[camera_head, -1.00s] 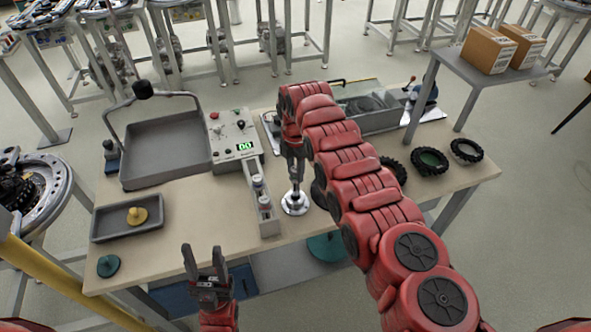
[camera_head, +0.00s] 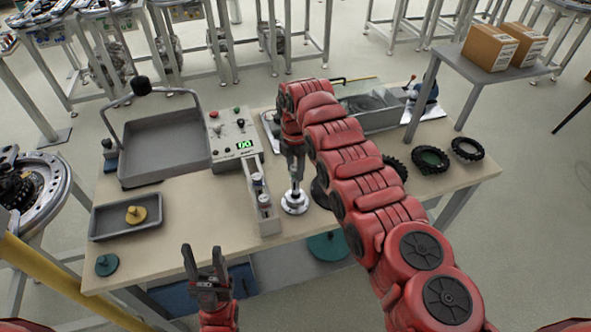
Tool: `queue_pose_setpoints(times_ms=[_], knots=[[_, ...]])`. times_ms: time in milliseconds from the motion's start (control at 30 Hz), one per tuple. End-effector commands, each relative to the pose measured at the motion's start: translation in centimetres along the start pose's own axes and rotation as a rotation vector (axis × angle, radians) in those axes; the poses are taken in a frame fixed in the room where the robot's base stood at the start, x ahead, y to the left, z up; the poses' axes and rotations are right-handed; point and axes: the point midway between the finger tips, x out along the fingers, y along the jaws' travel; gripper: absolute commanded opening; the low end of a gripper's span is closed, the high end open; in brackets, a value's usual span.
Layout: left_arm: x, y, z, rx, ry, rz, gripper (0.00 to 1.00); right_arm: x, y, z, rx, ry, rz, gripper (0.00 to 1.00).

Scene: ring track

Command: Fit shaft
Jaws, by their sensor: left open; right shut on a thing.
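My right gripper (camera_head: 295,172) points down in the middle of the table and is shut on a thin metal shaft (camera_head: 295,188). The shaft stands upright over a round silver flange base (camera_head: 295,202). I cannot tell how deep the shaft sits in the base. My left gripper (camera_head: 205,262) is open and empty in front of the table's near edge, fingers pointing up in the picture.
The wooden table (camera_head: 190,215) carries a large grey tray (camera_head: 165,148), a control box (camera_head: 232,138), a narrow holder (camera_head: 265,212), a small tray (camera_head: 100,222) with a yellow knobbed part (camera_head: 136,214), a green knobbed part (camera_head: 107,264) and black rings (camera_head: 430,160).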

Motion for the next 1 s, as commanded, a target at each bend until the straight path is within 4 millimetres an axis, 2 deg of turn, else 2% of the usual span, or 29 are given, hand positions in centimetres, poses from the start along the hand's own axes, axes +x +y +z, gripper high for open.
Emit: queue_pose_setpoints(times_ms=[567,1000], knots=[[-0.2,0.01,0.04,0.0,0.0,0.0,0.5,-0.06,0.04,0.06,0.001,-0.001,0.002,0.0],[-1.08,0.05,0.18,0.0,0.0,0.0,0.5,-0.03,0.01,0.13,0.002,-0.001,0.002,0.0]])
